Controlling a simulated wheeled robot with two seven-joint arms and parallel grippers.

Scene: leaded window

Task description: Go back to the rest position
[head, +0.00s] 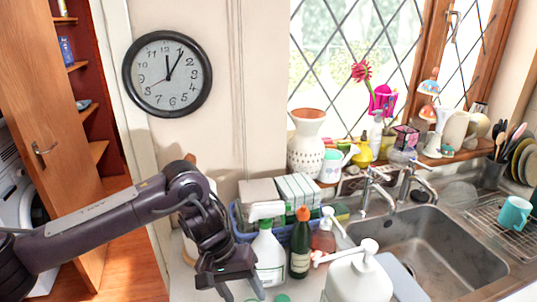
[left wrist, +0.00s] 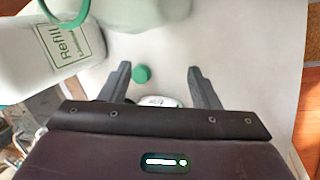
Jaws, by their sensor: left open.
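My left arm reaches in from the left in the head view. Its left gripper (head: 241,291) points down over the counter, just left of and close to a white spray bottle (head: 269,252). In the left wrist view the left gripper (left wrist: 158,80) has its two fingers spread apart with nothing held between them. A small green cap (left wrist: 141,74) lies on the counter between and beyond the fingers. A white refill bottle (left wrist: 50,50) with a green ring is at the upper left of that view. My right gripper is not in view.
A dark bottle with an orange cap (head: 300,243), a soap pump bottle (head: 324,238) and a large white pump bottle (head: 357,277) crowd the counter right of the gripper. Behind is a blue basket (head: 243,237). The sink (head: 430,245) is at right, an open wooden door (head: 50,130) at left.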

